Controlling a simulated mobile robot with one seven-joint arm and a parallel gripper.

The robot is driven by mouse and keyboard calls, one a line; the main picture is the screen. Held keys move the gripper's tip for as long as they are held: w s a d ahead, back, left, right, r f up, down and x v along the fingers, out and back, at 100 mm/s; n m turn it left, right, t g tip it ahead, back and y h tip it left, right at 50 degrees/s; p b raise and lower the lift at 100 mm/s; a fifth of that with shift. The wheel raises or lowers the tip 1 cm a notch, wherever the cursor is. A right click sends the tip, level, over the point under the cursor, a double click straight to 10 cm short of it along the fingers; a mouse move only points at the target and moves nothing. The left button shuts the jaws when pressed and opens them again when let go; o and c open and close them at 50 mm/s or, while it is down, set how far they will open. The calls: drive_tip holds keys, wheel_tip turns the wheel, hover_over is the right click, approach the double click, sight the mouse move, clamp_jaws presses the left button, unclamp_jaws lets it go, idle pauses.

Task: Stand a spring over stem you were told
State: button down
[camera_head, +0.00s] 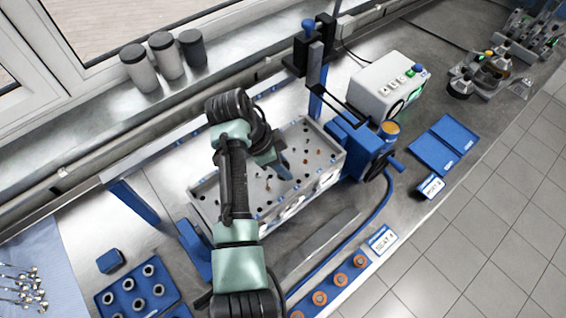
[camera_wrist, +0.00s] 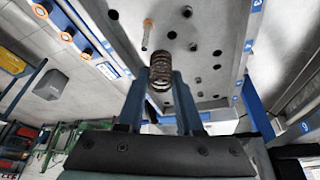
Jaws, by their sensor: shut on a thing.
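The spring (camera_wrist: 161,77) is a dark coil held between the two fingers of my gripper (camera_wrist: 166,80) in the wrist view. The grey cylinder head (camera_wrist: 208,20) lies beyond it, with dark holes in its face. One valve stem (camera_wrist: 147,36) with an orange tip stands beside the spring in the picture, apart from it. In the head view my gripper (camera_head: 283,170) is over the right half of the cylinder head (camera_head: 326,189), among small coppery stems. The spring cannot be made out there, and my arm hides part of the head.
A blue clamp frame (camera_head: 360,140) stands at the right end of the head. A blue rail with orange rings (camera_head: 340,280) and a label card (camera_head: 382,239) lie in front. A blue tray of cylindrical parts (camera_head: 138,293) sits front left. A white box (camera_head: 385,85) stands behind.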

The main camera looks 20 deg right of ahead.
drive_tip(key=shift+f, duration=0.3)
drive_tip(key=shift+c, duration=2.4)
unclamp_jaws()
drive_tip(key=b+v, duration=0.1)
drive_tip(key=v, duration=1.2)
drive_tip(key=shift+w, duration=0.1)
